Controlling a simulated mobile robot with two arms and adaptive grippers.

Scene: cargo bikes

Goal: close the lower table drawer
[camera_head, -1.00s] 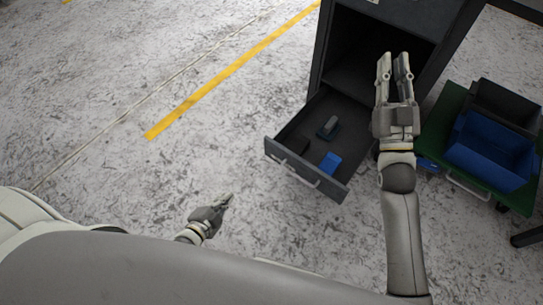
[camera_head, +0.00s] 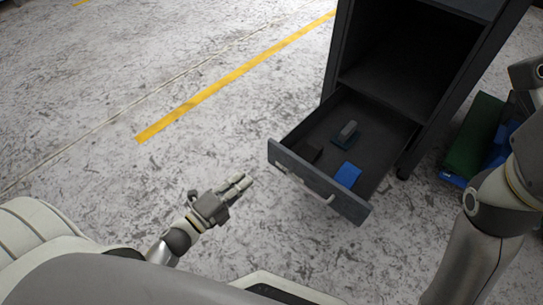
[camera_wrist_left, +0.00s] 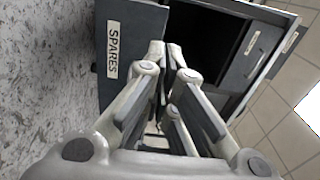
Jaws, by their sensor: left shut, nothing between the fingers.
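The lower drawer (camera_head: 318,183) of the dark cabinet (camera_head: 412,50) is pulled out toward the lower left, with a pale bar handle on its front. In the left wrist view, a dark panel with a "SPARES" label (camera_wrist_left: 112,50) lies just left of the fingertips. My left gripper (camera_head: 243,182) is shut and empty, left of the drawer front with a gap between them, fingers pointing toward it. It also shows in the left wrist view (camera_wrist_left: 168,55). My right arm comes in at the right edge; its fingers are out of view.
A green cart with blue bins (camera_head: 470,140) stands right of the cabinet, partly behind my right arm. The floor left of the drawer is clear.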

